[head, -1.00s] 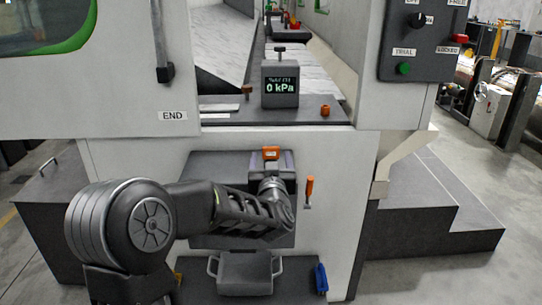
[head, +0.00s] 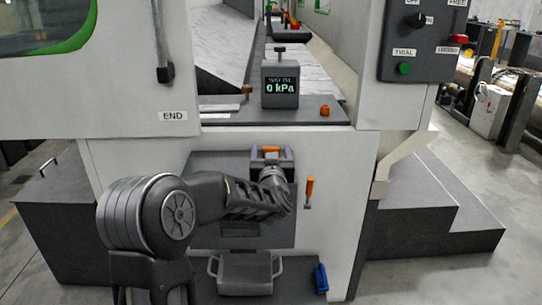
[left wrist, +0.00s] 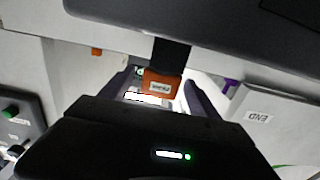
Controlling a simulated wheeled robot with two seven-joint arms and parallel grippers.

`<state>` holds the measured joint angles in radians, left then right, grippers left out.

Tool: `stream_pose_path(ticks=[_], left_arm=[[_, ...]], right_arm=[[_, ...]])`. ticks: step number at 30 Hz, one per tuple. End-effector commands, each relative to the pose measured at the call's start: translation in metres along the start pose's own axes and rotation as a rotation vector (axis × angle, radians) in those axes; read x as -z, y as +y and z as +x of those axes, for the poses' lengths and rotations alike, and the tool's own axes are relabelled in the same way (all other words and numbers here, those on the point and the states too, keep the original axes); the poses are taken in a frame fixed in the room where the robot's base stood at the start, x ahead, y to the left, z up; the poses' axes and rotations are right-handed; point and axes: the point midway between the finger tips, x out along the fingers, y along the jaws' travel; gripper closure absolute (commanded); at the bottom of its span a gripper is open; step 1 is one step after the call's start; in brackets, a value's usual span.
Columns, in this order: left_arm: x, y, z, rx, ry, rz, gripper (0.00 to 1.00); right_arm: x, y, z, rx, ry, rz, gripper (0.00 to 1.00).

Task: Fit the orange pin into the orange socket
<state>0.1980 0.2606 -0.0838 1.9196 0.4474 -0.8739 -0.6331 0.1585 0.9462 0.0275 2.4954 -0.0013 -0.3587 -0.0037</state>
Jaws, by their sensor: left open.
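A labelled orange block (head: 271,150) sits at the top of the dark panel on the machine front. It also shows in the left wrist view (left wrist: 160,86), next to a dark bar. I cannot tell whether it is the pin or the socket. A small orange piece (head: 325,111) stands on the ledge above right. An orange-handled item (head: 309,188) hangs right of the panel. My left gripper (head: 271,157) is open, its two fingers on either side of the labelled block; contact cannot be told. My right gripper is out of view.
A grey gauge box (head: 280,84) reading 0 kPa stands on the ledge. Below the panel are a grey handled tray (head: 245,276) and a blue item (head: 321,279). A control box (head: 420,40) is at upper right. Grey steps (head: 430,215) stand at right.

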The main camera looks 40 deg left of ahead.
Motion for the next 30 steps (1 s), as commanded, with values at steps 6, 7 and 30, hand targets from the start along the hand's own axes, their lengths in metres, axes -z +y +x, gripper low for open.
stream_pose_path(ticks=[6, 7, 30], left_arm=[[0.0001, 0.0001, -0.0002, 0.000, 0.000, 0.000, 0.29], [0.0001, 0.0000, -0.0002, 0.000, 0.000, 0.000, 0.29], [0.0001, 0.0001, -0.0003, 0.000, 0.000, 0.000, 0.90]], right_arm=[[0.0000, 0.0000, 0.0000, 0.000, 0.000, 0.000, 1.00], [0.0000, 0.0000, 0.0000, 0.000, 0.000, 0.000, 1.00], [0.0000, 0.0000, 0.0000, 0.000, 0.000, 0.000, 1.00]])
